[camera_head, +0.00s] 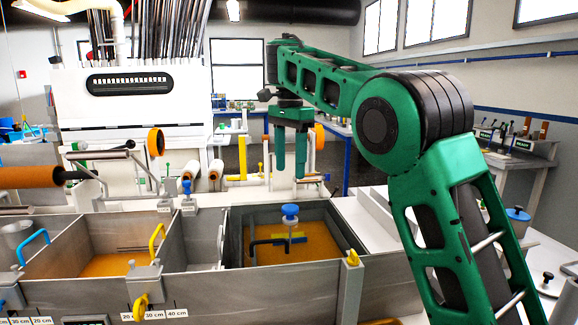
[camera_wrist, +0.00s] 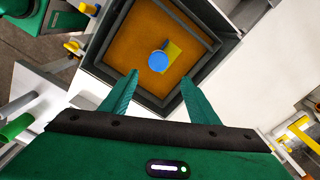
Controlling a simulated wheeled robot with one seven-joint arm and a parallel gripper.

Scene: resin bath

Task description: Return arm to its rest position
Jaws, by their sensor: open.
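My green arm reaches up from the right of the head view and bends over the resin bath. My gripper (camera_head: 290,160) points down, with its two green fingers apart and nothing between them. It hangs above the far side of the right bath compartment (camera_head: 236,235). In the wrist view my gripper (camera_wrist: 160,88) shows both fingers spread over the near rim of that compartment. A blue round knob (camera_head: 290,212) on a yellow piece stands in the orange resin (camera_head: 325,245). The blue knob also shows in the wrist view (camera_wrist: 158,61), beyond the fingertips and apart from them.
A left compartment (camera_head: 75,238) holds more orange resin. A yellow handle (camera_head: 157,243) and a blue handle (camera_head: 32,247) rise at its walls. An orange roller (camera_head: 30,177) juts in at left. A white machine (camera_head: 135,110) stands behind. Open air surrounds my raised forearm.

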